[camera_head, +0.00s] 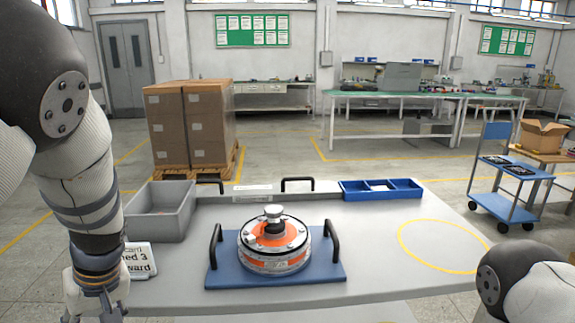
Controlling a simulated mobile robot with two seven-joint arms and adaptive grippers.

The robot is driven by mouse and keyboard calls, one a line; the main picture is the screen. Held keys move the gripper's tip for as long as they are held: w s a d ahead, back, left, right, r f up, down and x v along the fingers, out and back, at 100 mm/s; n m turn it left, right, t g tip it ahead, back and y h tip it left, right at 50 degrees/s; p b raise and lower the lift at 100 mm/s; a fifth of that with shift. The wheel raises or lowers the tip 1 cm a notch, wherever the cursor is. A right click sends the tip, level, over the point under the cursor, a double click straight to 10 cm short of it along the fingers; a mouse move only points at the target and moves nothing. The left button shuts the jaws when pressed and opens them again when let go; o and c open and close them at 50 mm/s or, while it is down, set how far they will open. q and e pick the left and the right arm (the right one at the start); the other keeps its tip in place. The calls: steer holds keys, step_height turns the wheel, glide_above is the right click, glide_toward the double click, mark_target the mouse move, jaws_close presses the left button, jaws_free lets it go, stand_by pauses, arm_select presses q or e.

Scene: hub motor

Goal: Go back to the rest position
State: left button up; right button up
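The hub motor (274,263), round with silver and orange parts and a knob on top, sits on a blue base plate (325,271) with two black handles on the table (380,289). My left arm hangs down at the left edge of the picture.
A grey bin (133,226) stands at the table's back left. A blue divided tray (381,196) lies at the back right. The yellow-circled area at right is empty. Stacked boxes (167,131) on a pallet and a blue cart (504,206) stand beyond the table.

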arm_select(q)
steer(key=s+d+f+m+g+h, duration=0.1)
steer(key=s+d+f+m, duration=0.15)
steer(key=s+f, duration=0.65)
steer(key=s+d+f+m+g+h, duration=0.1)
steer(key=s+d+f+m, duration=0.15)
steer(key=s+f, duration=0.6)
steer(key=s+d+f+m+h, duration=0.1)
steer(key=s+d+m, duration=0.1)
steer(key=s, duration=0.5)
steer(key=s+d+f+m+h, duration=0.1)
steer(key=s+d, duration=0.3)
steer(key=s, duration=0.4)
steer(key=shift+s+f+m, duration=0.2)
steer(key=shift+f+m, duration=0.05)
steer(key=shift+m, duration=0.25)
steer(key=shift+s+d, duration=0.1)
